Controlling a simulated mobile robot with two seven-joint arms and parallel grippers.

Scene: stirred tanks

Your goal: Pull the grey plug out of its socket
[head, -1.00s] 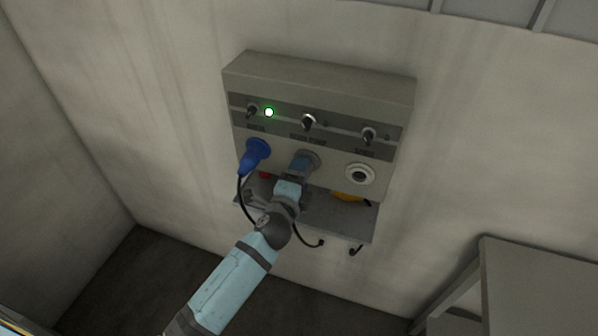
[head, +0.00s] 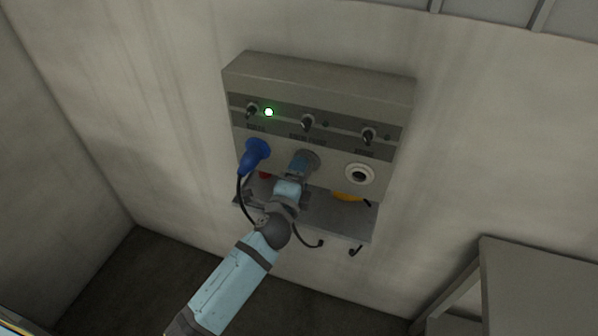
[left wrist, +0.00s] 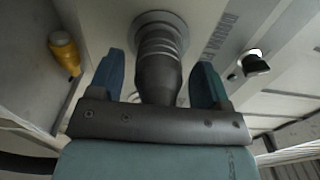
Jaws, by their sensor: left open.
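The grey plug (left wrist: 158,75) sits in its round socket (left wrist: 160,22), the middle one on the wall box, in the left wrist view. My left gripper (left wrist: 157,82) is open, with one blue finger on each side of the plug. Small gaps show between the fingers and the plug, so it is not gripped. In the head view my left gripper (head: 297,167) is at the middle socket (head: 312,156) and hides most of the plug. My right gripper is not in view.
The box (head: 320,82) has several switches and a green lamp (head: 268,112). A blue plug (head: 254,157) is in the left socket; the right socket (head: 359,174) is empty. A yellow plug (head: 346,196) lies on the shelf (head: 345,220) below. A table (head: 535,285) stands at right.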

